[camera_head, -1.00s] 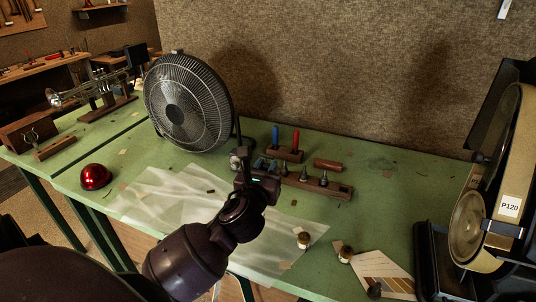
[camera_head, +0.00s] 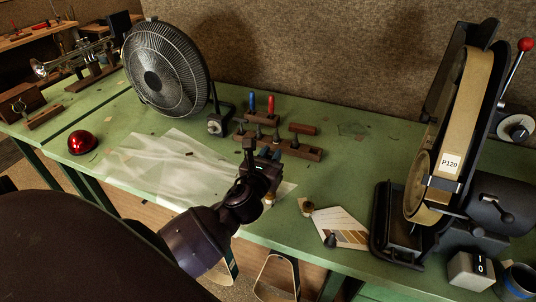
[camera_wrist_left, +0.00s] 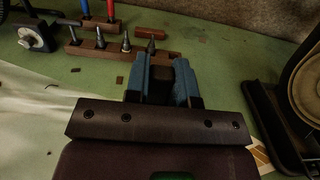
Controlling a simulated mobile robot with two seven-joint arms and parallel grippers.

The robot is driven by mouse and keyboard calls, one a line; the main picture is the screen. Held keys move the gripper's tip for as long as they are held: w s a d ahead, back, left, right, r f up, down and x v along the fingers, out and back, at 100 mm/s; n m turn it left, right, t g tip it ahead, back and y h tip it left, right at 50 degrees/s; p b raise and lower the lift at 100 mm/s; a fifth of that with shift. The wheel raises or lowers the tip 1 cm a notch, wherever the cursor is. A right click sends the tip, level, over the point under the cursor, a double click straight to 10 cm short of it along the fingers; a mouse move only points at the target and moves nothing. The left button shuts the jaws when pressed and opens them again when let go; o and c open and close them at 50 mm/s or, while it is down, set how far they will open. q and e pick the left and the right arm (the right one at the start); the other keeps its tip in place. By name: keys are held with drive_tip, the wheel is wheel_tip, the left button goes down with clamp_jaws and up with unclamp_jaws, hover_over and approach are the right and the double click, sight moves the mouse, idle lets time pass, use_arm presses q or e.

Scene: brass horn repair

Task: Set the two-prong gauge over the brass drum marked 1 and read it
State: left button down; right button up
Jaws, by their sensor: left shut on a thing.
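My left gripper (camera_head: 262,164) is above the bench's front half, its blue fingers shut on a dark piece (camera_wrist_left: 160,88). I take it for the two-prong gauge, though its prongs and dial cannot be made out. Two small brass drums stand near the front edge. One drum (camera_head: 308,208) is right of and below the gripper in the head view. The other drum (camera_head: 268,201) is partly hidden by my wrist. No number is legible on either. The gripper is apart from both. My right gripper is not in view.
A wooden tool rack (camera_head: 290,147) with a red and a blue handle is behind the gripper. A fan (camera_head: 165,68) and a red dome (camera_head: 81,142) are at left. A belt sander (camera_head: 440,150) marked P120 stands at right. A color card (camera_head: 345,222) lies beside the drums.

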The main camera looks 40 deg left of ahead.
use_arm(q)
drive_tip(key=shift+a, duration=0.1)
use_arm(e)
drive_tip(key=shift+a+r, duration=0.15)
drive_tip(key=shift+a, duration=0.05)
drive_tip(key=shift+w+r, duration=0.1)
use_arm(q)
drive_tip(key=shift+p, duration=0.45)
wheel_tip(320, 180, down, 2)
drive_tip(key=shift+f+b, duration=0.15)
drive_tip(key=shift+b, duration=0.85)
drive_tip(key=shift+f, duration=0.35)
drive_tip(key=shift+f+b, duration=0.4)
drive_tip(key=shift+b, duration=0.05)
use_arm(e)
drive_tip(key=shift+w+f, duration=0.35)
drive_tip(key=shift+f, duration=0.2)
use_arm(q)
drive_tip(key=shift+p, duration=0.5)
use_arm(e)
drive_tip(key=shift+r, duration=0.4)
use_arm(q)
drive_tip(key=shift+f+b, duration=0.9)
drive_tip(key=shift+f, duration=0.2)
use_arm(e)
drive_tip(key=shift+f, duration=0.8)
